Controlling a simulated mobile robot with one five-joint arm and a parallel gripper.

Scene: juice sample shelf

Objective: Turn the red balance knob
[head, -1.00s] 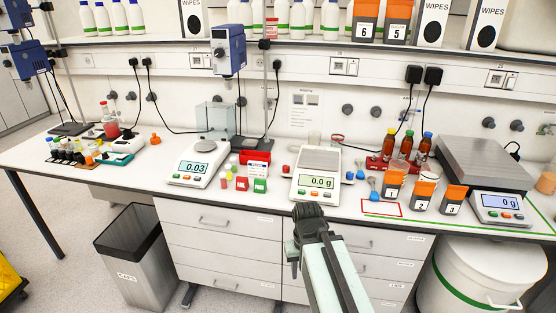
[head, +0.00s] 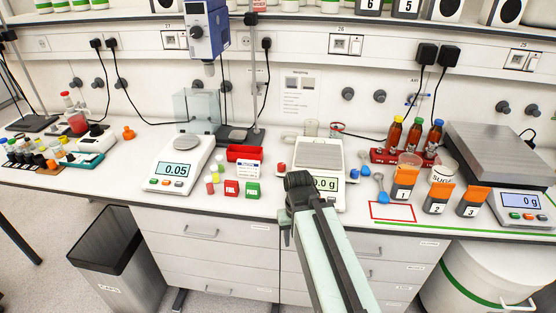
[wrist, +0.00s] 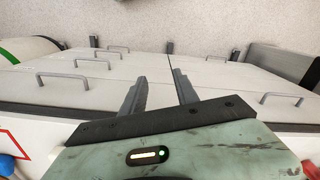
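A small red knob-like piece (head: 282,168) shows at the left side of the middle balance (head: 320,152) in the head view. A blue one (head: 354,174) sits at its right side. I take the red piece as the knob, though it is small. My arm end rises in front of the middle balance and covers part of its display. In the wrist view my gripper (wrist: 159,90) has its two dark fingers apart with nothing between them. They are over the drawer fronts, away from the knob.
A left balance (head: 180,163) reads 0.05. A grey bin (head: 115,255) is on the floor, left of the drawers (head: 215,240).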

